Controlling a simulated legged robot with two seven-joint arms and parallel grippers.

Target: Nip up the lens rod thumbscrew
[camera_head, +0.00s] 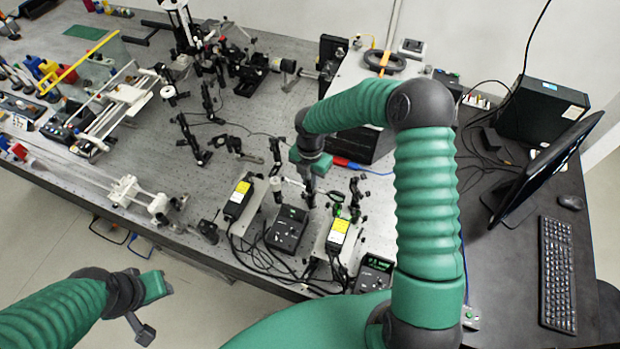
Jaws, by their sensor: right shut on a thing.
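My right arm reaches over the optical bench (150,180) and its gripper (308,192) points down among the small optics mounts near the bench's front right part. It is shut on a small part there, at the place of the lens rod thumbscrew. The thumbscrew itself is too small and too covered by the fingers to make out. A black post mount (275,157) stands just left of the gripper. My left gripper (160,310) hangs off the bench's front edge at the lower left, away from the optics.
Black controller boxes (288,229) with yellow-labelled units (239,197) and loose cables crowd the bench in front of my right gripper. A monitor (548,168) and keyboard (556,272) stand on the dark desk at right.

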